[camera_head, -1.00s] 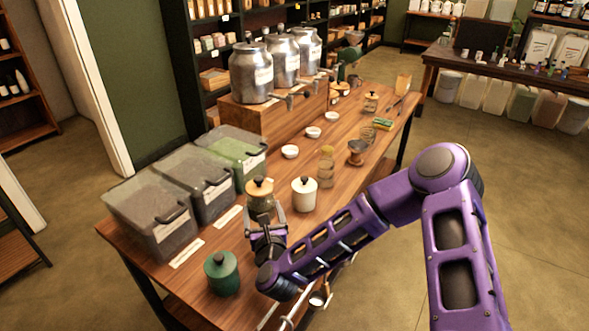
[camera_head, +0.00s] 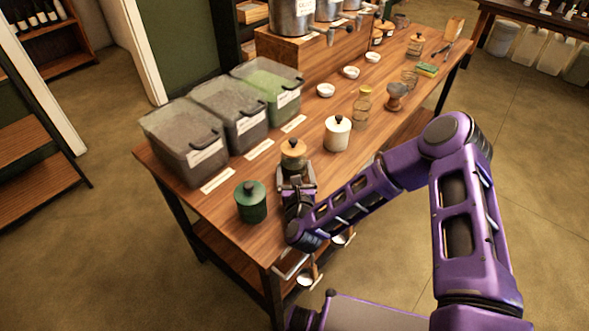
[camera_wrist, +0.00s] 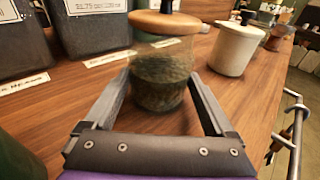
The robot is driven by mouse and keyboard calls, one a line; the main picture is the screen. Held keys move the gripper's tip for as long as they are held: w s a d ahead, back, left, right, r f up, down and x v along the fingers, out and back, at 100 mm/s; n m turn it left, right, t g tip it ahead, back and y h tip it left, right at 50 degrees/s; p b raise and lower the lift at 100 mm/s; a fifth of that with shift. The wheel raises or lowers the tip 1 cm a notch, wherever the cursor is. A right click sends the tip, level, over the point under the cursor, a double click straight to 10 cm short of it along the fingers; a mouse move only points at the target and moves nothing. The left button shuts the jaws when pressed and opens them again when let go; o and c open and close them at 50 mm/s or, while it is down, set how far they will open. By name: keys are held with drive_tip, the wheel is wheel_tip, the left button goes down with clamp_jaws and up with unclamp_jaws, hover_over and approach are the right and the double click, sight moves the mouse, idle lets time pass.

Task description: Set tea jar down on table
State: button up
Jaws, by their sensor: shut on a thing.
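The tea jar (camera_head: 293,155) is glass with a wooden lid and a black knob, and holds dark tea leaves. It stands upright between the fingers of my gripper (camera_head: 297,184), near the front edge of the wooden table (camera_head: 215,205). In the wrist view the jar (camera_wrist: 162,75) sits between both fingers (camera_wrist: 160,105), which are shut on it. Its base looks at or very near the tabletop; I cannot tell whether it touches. My gripper hides part of the jar in the head view.
A green jar (camera_head: 250,201) stands to the left and a white jar (camera_head: 337,133) to the right. Clear-lidded bins (camera_head: 187,140) line the back behind label strips (camera_head: 259,149). A glass bottle (camera_head: 362,105) stands further right.

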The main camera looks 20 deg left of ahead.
drive_tip(key=o, duration=1.2)
drive_tip(key=shift+f, duration=0.1)
drive_tip(key=shift+o, duration=0.2)
drive_tip(key=shift+s+d, duration=0.1)
drive_tip(key=shift+s, duration=0.05)
drive_tip(key=v, duration=1.1)
drive_tip(key=shift+s+d, duration=0.1)
drive_tip(key=shift+s, duration=0.2)
